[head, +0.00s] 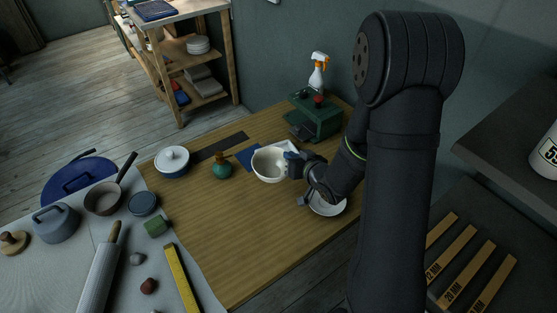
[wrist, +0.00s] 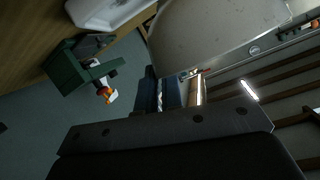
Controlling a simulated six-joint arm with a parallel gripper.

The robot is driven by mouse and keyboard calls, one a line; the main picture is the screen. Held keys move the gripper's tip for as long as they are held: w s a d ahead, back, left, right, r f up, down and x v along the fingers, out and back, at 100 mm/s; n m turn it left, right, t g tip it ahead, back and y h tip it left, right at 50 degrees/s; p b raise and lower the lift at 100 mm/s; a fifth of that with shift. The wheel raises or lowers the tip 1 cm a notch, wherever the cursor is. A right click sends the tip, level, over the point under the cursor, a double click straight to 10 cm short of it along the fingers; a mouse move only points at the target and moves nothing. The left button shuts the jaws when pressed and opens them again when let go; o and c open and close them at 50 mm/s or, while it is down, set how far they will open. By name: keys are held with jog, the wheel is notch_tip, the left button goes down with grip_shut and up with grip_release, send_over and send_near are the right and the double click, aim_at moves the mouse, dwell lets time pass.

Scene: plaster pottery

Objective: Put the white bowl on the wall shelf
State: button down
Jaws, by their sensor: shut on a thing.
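The white bowl (head: 267,168) is over the middle of the wooden table in the head view, its open side facing up. My gripper (head: 292,158) is shut on the right side of its rim. In the wrist view the bowl (wrist: 215,30) fills the top, close to the dark gripper fingers (wrist: 165,92). Whether the bowl is clear of the table is hard to tell. A dark shelf (head: 505,125) at the right wall, likely the wall shelf, is only partly in view and has a white canister (head: 546,155) on it.
A white dish (head: 325,209) lies under my forearm. A green box-like item (head: 318,122) with a spray bottle (head: 318,72) behind it stands at the table's back. The table's front is clear.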

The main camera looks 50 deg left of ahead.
jog(key=shift+w+d+r, duration=0.3)
jog(key=shift+w+d, duration=0.05)
